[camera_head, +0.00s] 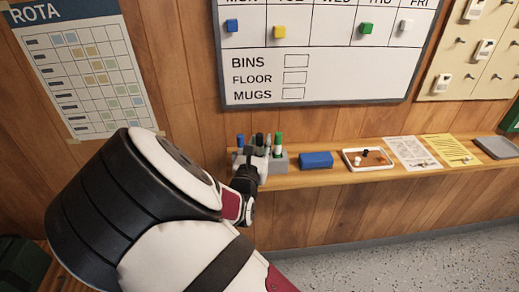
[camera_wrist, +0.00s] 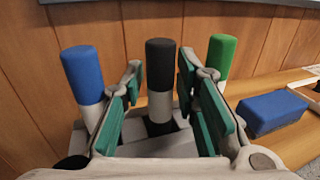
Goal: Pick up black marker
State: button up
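The black marker (camera_wrist: 160,70) stands upright in a grey holder on the wooden shelf. In the wrist view it is between the two green-padded fingers of my gripper (camera_wrist: 161,95). The fingers are open, with a visible gap on each side of the marker. A blue marker (camera_wrist: 83,73) stands just outside the left finger and a green marker (camera_wrist: 221,55) just outside the right finger. In the head view my gripper (camera_head: 254,165) is at the grey holder (camera_head: 281,161) and partly hides it. The black marker's top (camera_head: 259,139) shows above my gripper.
A blue block (camera_head: 316,160) lies on the shelf (camera_head: 300,180) right of the holder. Further right are a small tray (camera_head: 367,167) with small items, paper sheets (camera_head: 412,153) and a grey flat object (camera_head: 496,147). A whiteboard (camera_head: 340,75) hangs on the wall above.

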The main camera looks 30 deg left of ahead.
jog(key=shift+c, duration=0.6)
grip_shut()
jog(key=shift+r, duration=0.1)
jog(key=shift+r, duration=4.95)
